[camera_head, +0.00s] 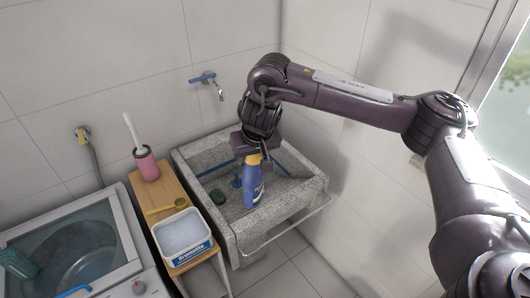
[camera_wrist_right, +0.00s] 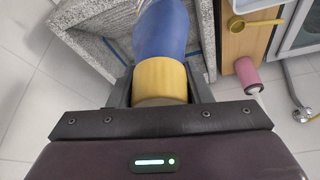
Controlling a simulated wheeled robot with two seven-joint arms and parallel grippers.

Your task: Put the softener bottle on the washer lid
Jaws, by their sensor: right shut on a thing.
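The softener bottle (camera_head: 253,187), blue with a yellow cap, hangs upright in my right gripper (camera_head: 254,153) over the stone sink. In the right wrist view, the fingers of the right gripper (camera_wrist_right: 160,88) are shut around the yellow neck of the bottle (camera_wrist_right: 161,30); its lower end runs out of the picture. The washer (camera_head: 127,213) stands at the lower left, well left of the bottle, with a see-through lid (camera_head: 75,240). My left gripper is not in view.
Between sink and washer, a narrow wooden stand (camera_head: 170,191) holds a pink brush holder (camera_head: 147,164), a yellow scoop (camera_head: 179,203) and a white tub (camera_head: 184,240). A teal item (camera_head: 18,263) lies on the washer.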

